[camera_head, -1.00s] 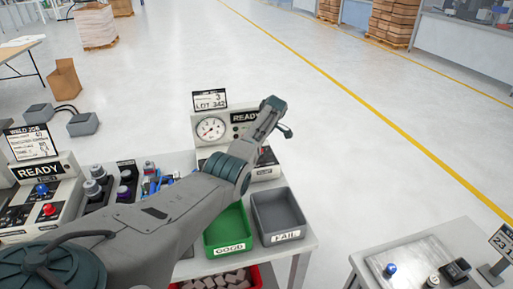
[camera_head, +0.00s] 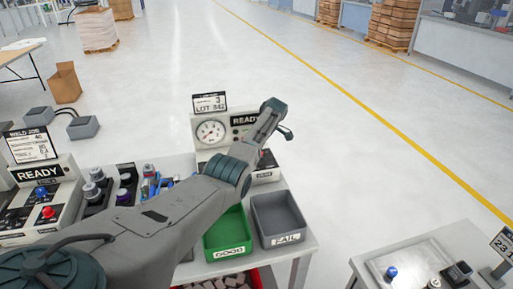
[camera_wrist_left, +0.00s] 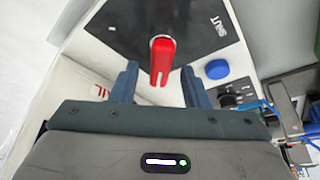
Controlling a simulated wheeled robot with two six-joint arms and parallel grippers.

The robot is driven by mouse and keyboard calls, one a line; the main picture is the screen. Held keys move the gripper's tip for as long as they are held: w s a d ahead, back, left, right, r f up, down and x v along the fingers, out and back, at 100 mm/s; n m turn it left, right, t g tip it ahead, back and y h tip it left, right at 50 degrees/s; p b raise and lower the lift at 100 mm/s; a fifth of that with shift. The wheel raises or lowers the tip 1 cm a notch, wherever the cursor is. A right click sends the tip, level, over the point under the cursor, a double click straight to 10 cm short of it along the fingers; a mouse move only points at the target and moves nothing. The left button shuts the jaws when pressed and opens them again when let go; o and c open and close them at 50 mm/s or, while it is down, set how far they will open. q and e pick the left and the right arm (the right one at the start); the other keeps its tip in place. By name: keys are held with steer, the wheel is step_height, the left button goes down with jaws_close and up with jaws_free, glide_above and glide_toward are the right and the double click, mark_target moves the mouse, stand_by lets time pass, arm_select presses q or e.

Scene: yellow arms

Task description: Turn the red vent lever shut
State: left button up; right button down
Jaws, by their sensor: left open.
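The red vent lever (camera_wrist_left: 161,62) shows in the left wrist view, on a dark plate (camera_wrist_left: 145,25) with a SHUT label to its upper right. It points down the picture, toward my gripper. My left gripper (camera_wrist_left: 160,74) is open, with one finger on each side of the lever's free end. Gaps show between the lever and both fingers. In the head view my left arm reaches across the gauge panel (camera_head: 212,131) and hides the lever and the fingers. My right gripper is not in view.
A blue button (camera_wrist_left: 217,69) and a black knob sit right of the lever. In the head view a green GOOD bin (camera_head: 230,254) and a grey FAIL bin (camera_head: 284,240) stand in front of the panel. Another READY panel (camera_head: 40,174) stands at left. Open floor lies beyond.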

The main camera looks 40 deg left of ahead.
arm_select(q)
steer(key=b+v, duration=0.3)
steer(key=v, duration=0.7)
steer(key=shift+r, duration=0.4)
steer(key=shift+d, duration=0.15)
